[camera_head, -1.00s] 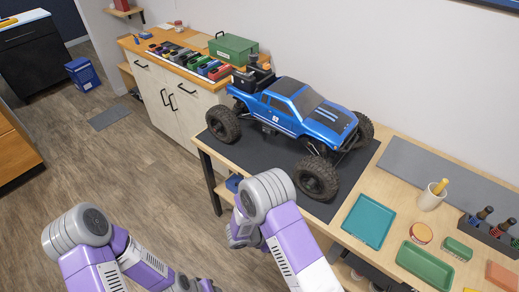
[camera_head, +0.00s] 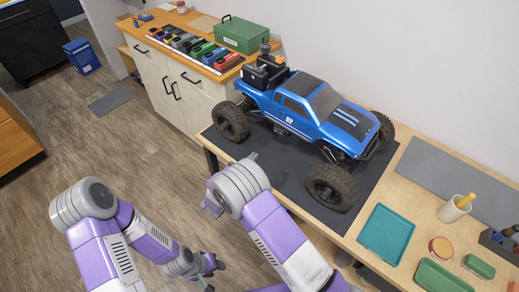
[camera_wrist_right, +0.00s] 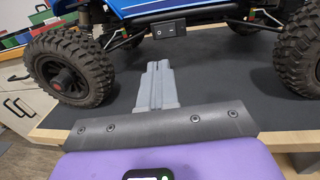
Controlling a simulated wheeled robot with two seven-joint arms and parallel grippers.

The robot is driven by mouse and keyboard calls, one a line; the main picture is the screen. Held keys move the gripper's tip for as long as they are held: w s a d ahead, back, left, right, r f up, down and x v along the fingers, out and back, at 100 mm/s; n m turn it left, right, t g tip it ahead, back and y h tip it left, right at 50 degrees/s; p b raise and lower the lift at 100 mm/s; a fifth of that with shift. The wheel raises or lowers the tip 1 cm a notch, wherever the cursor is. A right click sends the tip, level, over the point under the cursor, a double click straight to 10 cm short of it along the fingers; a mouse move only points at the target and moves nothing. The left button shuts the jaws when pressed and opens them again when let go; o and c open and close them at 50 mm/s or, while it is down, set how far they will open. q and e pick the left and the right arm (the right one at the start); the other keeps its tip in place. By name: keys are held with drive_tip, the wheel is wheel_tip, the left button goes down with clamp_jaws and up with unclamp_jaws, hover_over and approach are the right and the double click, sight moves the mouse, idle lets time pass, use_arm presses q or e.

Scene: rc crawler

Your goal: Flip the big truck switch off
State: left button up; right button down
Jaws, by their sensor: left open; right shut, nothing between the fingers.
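The big blue truck (camera_head: 322,108) stands on a dark mat (camera_head: 280,172) on the bench. In the right wrist view, a black switch box (camera_wrist_right: 171,29) with a rocker is mounted low on the truck's side, between the two near wheels. My right gripper (camera_wrist_right: 158,66) is shut and empty, its fingertips pointing at the switch box but apart from it. In the head view, my right gripper (camera_head: 252,157) is at the mat's near edge, partly hidden by its wrist. My left gripper (camera_head: 217,275) is open and empty, low over the floor.
A green toolbox (camera_head: 243,35) stands on the cabinet behind left. The mat before the truck's side is clear.

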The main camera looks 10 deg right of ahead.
sight(276, 132)
use_arm(q)
drive_tip(key=shift+f+b, duration=0.65)
drive_tip(key=shift+f, duration=0.1)
use_arm(e)
drive_tip(key=x, duration=1.3)
